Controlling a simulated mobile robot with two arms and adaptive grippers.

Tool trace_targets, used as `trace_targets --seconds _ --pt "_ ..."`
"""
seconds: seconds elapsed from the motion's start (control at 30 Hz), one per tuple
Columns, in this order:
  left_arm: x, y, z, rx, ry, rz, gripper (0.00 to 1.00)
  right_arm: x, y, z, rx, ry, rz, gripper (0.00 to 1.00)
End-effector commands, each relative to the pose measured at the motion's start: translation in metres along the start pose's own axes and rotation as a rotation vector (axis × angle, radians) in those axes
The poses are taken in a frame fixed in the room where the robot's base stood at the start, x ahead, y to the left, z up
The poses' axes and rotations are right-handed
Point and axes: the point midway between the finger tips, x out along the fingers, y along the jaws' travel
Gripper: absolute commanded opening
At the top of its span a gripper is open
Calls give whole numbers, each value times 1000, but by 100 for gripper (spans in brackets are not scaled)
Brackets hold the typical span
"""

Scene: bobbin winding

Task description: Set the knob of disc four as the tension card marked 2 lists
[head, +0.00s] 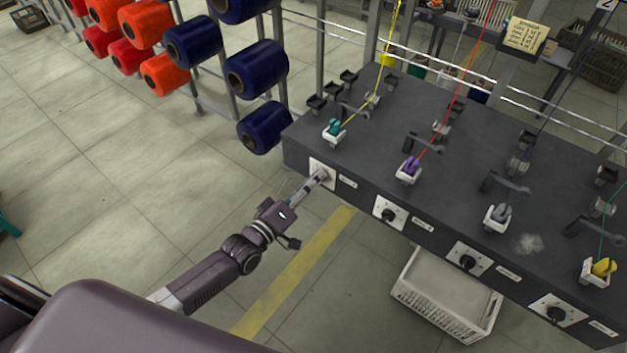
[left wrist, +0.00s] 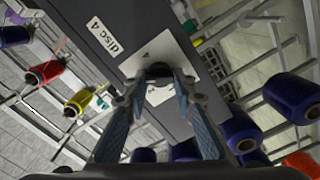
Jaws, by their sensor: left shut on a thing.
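My left gripper (left wrist: 160,84) is shut on this knob, with a finger on each side. In the head view my left gripper (head: 319,180) reaches the plate (head: 316,165) at the left end of the dark machine's front; the knob is hidden there. A yellowish card (head: 525,37) stands at the back right; its writing is too small to read. My right gripper is not in view.
The machine (head: 440,135) carries several winding stations. More knobs (head: 388,214) line its front to the right of my left gripper. A white crate (head: 447,300) lies on the floor below. Blue spools (head: 255,68) hang on a rack behind.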

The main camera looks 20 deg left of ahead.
Motion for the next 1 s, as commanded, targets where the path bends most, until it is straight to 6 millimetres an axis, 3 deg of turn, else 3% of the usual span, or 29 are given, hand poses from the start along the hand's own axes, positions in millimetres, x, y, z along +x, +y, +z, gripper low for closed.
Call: trace_targets --seconds 0.6,0.63,0.7,0.8,1.0 --pt "0 0 -1 -44 1 0 0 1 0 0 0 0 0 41" --pt "0 0 -1 -44 1 0 25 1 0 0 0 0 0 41" --pt "0 0 -1 -44 1 0 33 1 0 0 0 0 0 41" --pt "0 0 -1 -44 1 0 42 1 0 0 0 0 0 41" --pt "0 0 0 -44 0 0 42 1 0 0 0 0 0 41"
